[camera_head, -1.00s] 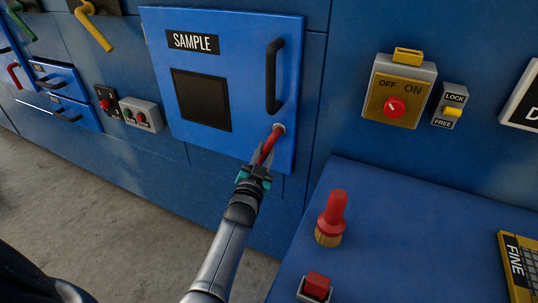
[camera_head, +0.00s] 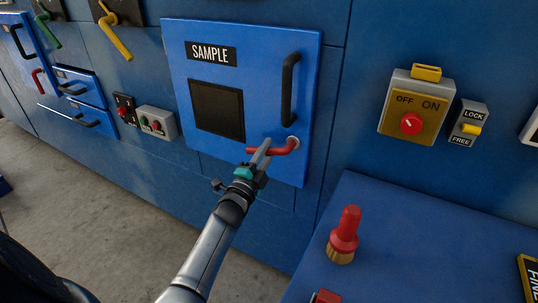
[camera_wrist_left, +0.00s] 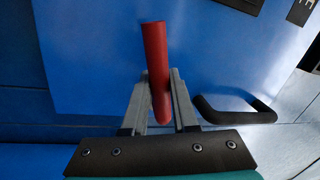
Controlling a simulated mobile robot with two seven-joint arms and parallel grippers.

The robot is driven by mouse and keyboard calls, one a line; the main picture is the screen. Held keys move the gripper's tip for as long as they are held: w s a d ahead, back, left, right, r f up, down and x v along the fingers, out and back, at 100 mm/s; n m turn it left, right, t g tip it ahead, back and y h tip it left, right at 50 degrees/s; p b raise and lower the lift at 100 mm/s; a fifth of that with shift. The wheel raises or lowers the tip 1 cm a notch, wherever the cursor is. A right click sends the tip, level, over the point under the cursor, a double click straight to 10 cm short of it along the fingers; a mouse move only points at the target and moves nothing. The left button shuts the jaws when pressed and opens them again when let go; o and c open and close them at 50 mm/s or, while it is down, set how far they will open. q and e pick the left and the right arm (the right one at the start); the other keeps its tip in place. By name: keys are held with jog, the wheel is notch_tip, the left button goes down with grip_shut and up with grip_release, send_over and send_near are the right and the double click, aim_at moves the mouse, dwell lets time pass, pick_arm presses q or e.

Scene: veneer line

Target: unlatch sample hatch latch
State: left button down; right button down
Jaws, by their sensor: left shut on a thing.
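The sample hatch (camera_head: 265,100) is a blue door with a SAMPLE label, a dark window and a black bar handle (camera_head: 288,88). Its red latch lever (camera_head: 284,148) sits at the lower right and lies nearly level, pointing left from its pivot. My left gripper (camera_head: 262,156) is shut on the lever. In the left wrist view the red lever (camera_wrist_left: 156,65) runs between the two grey fingers (camera_wrist_left: 160,100). The hatch door appears flush with the panel. My right gripper is not in view.
A blue bench (camera_head: 420,240) at the lower right holds a red-handled brush (camera_head: 345,235). An OFF/ON switch box (camera_head: 415,108) and a LOCK/FREE switch (camera_head: 468,124) are on the wall at right. Grey floor (camera_head: 90,200) is open at the left.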

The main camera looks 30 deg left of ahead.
pick_arm(q)
jog(key=shift+a+r+m+h, duration=0.1)
jog(key=shift+r+m+h, duration=0.3)
jog(key=shift+m, duration=0.5)
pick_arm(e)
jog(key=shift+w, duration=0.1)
pick_arm(q)
jog(key=shift+r, duration=0.15)
jog(key=c, duration=0.7)
grip_release()
jog(key=shift+s+f, duration=0.25)
jog(key=shift+s, duration=0.1)
jog(key=s+f, duration=0.1)
jog(key=s, duration=0.3)
jog(key=s+d+p, duration=0.1)
jog(key=s, duration=0.4)
jog(key=s+f+p, duration=0.1)
jog(key=s, duration=0.4)
jog(key=shift+s+d+f, duration=0.1)
jog(key=shift+d+f, duration=0.05)
jog(key=shift+f, duration=0.2)
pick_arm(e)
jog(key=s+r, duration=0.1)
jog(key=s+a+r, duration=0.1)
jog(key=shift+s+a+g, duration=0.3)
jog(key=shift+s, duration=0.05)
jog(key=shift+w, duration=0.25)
